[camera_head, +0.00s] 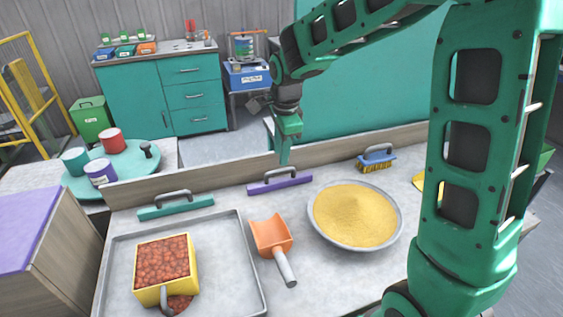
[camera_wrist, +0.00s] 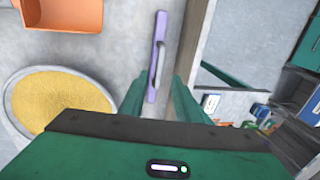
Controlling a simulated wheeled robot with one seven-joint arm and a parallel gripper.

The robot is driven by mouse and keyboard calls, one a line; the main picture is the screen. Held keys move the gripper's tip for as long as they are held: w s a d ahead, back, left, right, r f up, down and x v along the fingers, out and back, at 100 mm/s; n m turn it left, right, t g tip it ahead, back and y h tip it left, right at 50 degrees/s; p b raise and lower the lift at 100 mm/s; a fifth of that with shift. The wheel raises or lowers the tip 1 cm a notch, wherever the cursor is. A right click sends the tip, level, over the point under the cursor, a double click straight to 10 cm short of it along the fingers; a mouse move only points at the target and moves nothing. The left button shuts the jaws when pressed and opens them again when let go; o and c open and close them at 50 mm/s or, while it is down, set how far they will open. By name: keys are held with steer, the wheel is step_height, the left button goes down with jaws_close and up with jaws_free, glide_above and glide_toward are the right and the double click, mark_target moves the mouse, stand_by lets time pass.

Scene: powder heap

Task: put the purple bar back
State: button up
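The purple bar (camera_head: 280,187) with a grey handle lies flat near the back edge of the worktop (camera_head: 225,199), in front of the low wooden back board. My gripper (camera_head: 284,160) points down, apart from the bar and just above or behind it in the head view. In the wrist view the bar (camera_wrist: 152,95) lies lengthwise beyond the fingertips, seen between the two green fingers. My gripper (camera_wrist: 161,78) is open there, with nothing between its fingertips. The exact height above the bar cannot be told.
A green bar (camera_head: 150,213) lies to the left, and a blue brush (camera_head: 368,167) to the right. In front are a bowl of yellow powder (camera_head: 355,215), an orange scoop (camera_head: 271,235) and a metal tray (camera_head: 225,270) holding a yellow container. The wooden back board (camera_head: 225,176) stands close behind.

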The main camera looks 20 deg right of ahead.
step_height(320, 180, up, 5)
steer(key=s, duration=0.1)
steer(key=s+d+n, duration=0.2)
steer(key=s+d, duration=0.5)
steer(key=s+d+f+n, duration=0.1)
steer(key=s+d+n, duration=0.2)
steer(key=s, duration=0.6)
steer(key=s+d+f+n+g, duration=0.1)
steer(key=s+d+n, duration=0.2)
steer(key=s, duration=0.5)
steer(key=s+d+f+n+g, duration=0.1)
steer(key=s+d+n, duration=0.2)
steer(key=s, duration=0.6)
steer(key=shift+s+d+n, duration=0.3)
steer(key=shift+s+d, duration=0.05)
steer(key=shift+d, duration=0.3)
